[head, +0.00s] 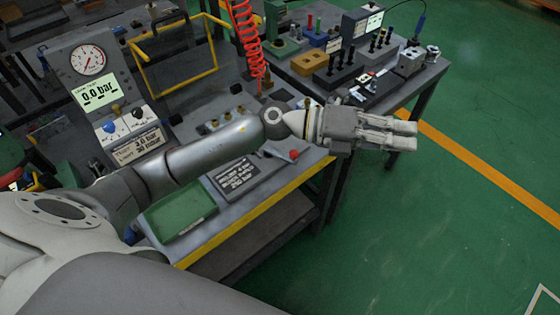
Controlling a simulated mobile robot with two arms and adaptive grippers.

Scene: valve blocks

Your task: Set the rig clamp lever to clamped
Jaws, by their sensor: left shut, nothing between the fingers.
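My left arm reaches across the test rig bench from the left. My left gripper (413,135) is shut and empty, past the bench's right end and above the green floor. A red ball knob (294,155) shows just below my forearm, near the bench's front edge; it may be the clamp lever's end. The lever's shaft and any clamp are hidden behind my arm or too small to make out, so I cannot tell its position. The rig panel (70,80) stands at the back left with a round gauge (89,60) and a display (97,93) reading 0.0 bar. My right gripper is out of view.
A yellow-framed guard (186,79) stands behind my arm, and a red coiled hose (243,40) hangs beside it. A green tray (180,213) and a black text plate (237,177) lie in front. A second bench (420,82) holds blocks and tools. The floor at right is clear.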

